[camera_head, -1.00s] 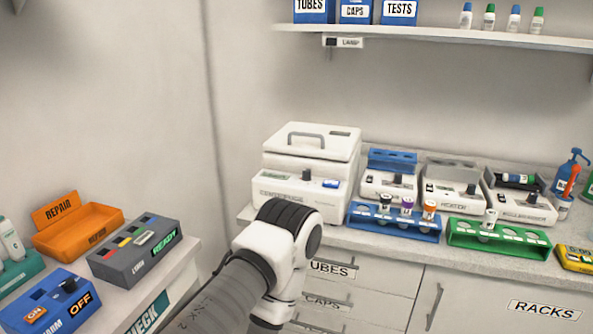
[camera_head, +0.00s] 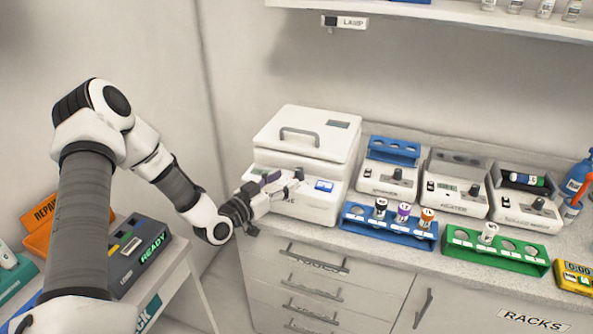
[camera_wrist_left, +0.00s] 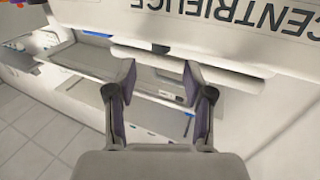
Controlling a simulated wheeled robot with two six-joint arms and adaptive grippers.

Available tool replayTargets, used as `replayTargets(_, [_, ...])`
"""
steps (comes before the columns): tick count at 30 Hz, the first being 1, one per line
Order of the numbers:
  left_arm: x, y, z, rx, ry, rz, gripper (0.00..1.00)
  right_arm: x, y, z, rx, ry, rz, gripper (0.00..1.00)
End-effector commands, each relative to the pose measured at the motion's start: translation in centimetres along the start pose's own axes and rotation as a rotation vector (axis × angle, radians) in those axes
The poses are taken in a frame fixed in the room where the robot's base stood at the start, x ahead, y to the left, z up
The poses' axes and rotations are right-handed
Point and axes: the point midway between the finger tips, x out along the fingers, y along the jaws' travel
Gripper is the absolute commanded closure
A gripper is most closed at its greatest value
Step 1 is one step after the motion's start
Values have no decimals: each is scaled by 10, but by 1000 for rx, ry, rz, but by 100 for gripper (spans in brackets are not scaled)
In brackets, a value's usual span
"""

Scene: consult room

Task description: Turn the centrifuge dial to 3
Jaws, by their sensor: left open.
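The white centrifuge (camera_head: 312,140) stands at the left end of the counter, with its lid shut. Its "CENTRIFUGE" lettering (camera_wrist_left: 250,14) shows at the top of the left wrist view, upside down. A dark dial (camera_head: 298,174) sits on its front panel, left of a small blue display (camera_head: 324,185). The dial's setting is too small to read. My left gripper (camera_head: 279,181) is in front of the panel, its fingers pointing right toward the dial. In the left wrist view the left gripper (camera_wrist_left: 160,82) is open with nothing between its fingers. I cannot tell whether it touches the dial.
A blue rack (camera_head: 350,222) with several tubes and a green rack (camera_head: 462,242) stand right of the centrifuge. Small devices, including a heater (camera_head: 455,200), line up behind them. Drawers (camera_head: 300,283) are below the counter.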

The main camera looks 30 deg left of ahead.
Motion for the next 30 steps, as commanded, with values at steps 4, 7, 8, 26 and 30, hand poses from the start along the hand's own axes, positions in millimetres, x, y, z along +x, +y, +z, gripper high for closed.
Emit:
replayTargets(4, [27, 1, 0, 5, -3, 3, 48, -2, 0, 0, 0, 1, 0, 100])
replayTargets(7, [39, 1, 0, 2, -3, 1, 48, -4, 0, 0, 0, 1, 0, 100])
replayTargets(8, [42, 1, 0, 1, -3, 1, 48, -4, 0, 0, 0, 1, 0, 100])
replayTargets(26, [44, 0, 1, -2, -3, -1, 100, -3, 0, -1, 0, 1, 0, 100])
replayTargets(30, [44, 1, 2, -3, -3, -12, 100, -1, 0, -1, 0, 1, 0, 100])
